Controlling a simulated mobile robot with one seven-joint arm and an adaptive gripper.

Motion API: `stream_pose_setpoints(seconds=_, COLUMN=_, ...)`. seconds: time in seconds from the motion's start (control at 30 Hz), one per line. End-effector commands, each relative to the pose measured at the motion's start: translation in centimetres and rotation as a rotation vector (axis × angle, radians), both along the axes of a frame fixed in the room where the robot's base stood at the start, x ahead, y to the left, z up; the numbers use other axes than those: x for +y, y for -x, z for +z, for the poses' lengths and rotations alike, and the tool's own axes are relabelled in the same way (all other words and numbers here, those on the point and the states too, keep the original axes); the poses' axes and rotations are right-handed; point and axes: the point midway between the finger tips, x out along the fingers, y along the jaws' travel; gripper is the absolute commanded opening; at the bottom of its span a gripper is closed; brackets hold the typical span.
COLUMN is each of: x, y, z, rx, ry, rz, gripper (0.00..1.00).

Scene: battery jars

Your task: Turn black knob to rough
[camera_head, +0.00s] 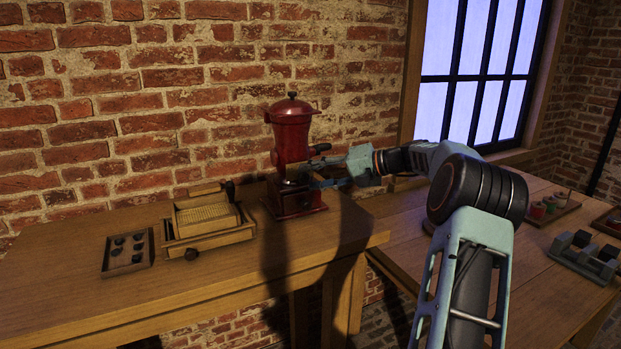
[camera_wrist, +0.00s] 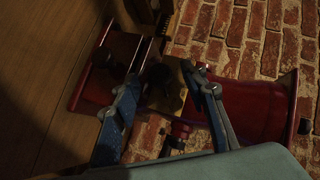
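A red grinder (camera_head: 291,140) with a dark top stands upright on the wooden bench against the brick wall. It also shows sideways in the wrist view (camera_wrist: 258,108). A dark handle (camera_head: 320,149) sticks out to the right of its body. My gripper (camera_head: 314,180) is at the grinder's lower right side, just above its base. In the wrist view my gripper (camera_wrist: 160,73) has its two fingers apart, with a dark rounded part, seemingly the black knob (camera_wrist: 162,90), between or behind them. Contact cannot be told in the deep shadow. Any rough marking is not readable.
A wooden box with a ribbed slope (camera_head: 208,218) and a small tray of dark pieces (camera_head: 128,251) stand left of the grinder. A second table on the right holds spools (camera_head: 538,210) and a grey block rack (camera_head: 583,258). The bench front is clear.

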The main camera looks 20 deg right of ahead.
Motion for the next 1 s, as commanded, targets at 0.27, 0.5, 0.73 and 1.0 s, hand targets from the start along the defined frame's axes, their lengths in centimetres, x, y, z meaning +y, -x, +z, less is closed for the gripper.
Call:
stream_pose_setpoints(seconds=0.27, x=-3.9, y=4.0, z=2.0, rx=0.000, ry=0.001, rz=-0.005, gripper=0.40)
stream_pose_setpoints(seconds=0.5, x=-6.4, y=6.7, z=3.3, rx=0.000, ry=0.001, rz=-0.002, gripper=0.40)
stream_pose_setpoints(seconds=0.73, x=-7.0, y=7.5, z=3.8, rx=0.001, ry=0.001, rz=0.000, gripper=0.40)
stream_pose_setpoints(seconds=1.0, x=-7.0, y=7.5, z=3.8, rx=0.001, ry=0.001, rz=0.000, gripper=0.40)
